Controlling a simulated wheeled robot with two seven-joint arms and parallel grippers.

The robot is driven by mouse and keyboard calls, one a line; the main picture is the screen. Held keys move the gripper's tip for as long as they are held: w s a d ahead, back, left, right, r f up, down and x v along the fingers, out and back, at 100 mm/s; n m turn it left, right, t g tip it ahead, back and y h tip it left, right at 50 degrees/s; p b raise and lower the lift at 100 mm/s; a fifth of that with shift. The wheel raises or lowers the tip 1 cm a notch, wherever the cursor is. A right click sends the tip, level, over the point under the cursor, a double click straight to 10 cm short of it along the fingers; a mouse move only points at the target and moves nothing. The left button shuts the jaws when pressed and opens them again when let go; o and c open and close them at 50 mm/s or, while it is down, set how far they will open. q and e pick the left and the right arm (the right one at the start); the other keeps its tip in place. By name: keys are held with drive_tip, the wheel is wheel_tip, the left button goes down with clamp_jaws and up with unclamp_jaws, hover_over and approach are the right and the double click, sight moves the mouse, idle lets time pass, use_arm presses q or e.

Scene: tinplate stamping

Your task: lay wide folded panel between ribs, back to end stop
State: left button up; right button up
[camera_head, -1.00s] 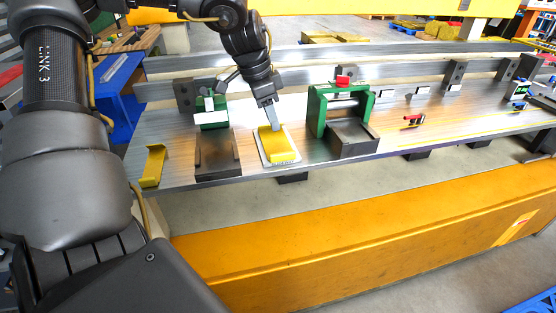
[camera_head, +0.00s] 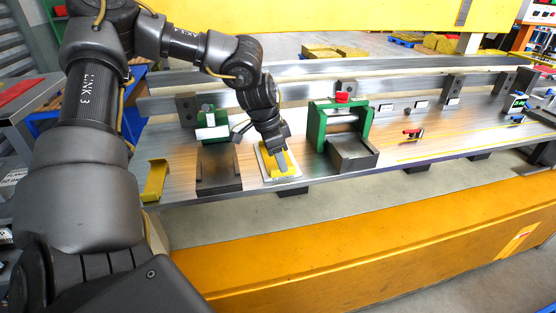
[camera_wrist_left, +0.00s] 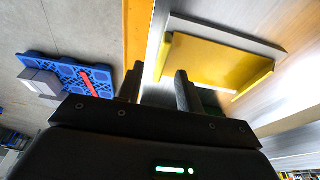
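A yellow folded panel (camera_head: 288,160) lies on a pale flat plate (camera_head: 266,172) at the bench's front edge. In the left wrist view the panel (camera_wrist_left: 215,66) shows a flat face with raised folded edges. My left gripper (camera_head: 282,165) is low over the panel, pointing down. In the left wrist view its two fingers (camera_wrist_left: 158,88) stand apart, with the panel's near folded edge close beyond them; I cannot tell if they touch it. A dark block with raised side ribs (camera_head: 218,168) stands to the left, below a green fixture (camera_head: 212,131). My right gripper is out of view.
Another yellow folded piece (camera_head: 155,181) lies at the bench's left end. A green frame (camera_head: 318,124) with a dark block (camera_head: 352,152) stands right of the panel. A red-handled clamp (camera_head: 413,133) is farther right. A yellow beam (camera_head: 350,240) runs along the front.

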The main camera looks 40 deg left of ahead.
use_arm(q)
drive_tip(key=shift+x, duration=1.1)
drive_tip(key=shift+w+f, duration=0.1)
drive_tip(key=shift+f, duration=0.1)
clamp_jaws()
drive_tip(key=shift+r, duration=0.1)
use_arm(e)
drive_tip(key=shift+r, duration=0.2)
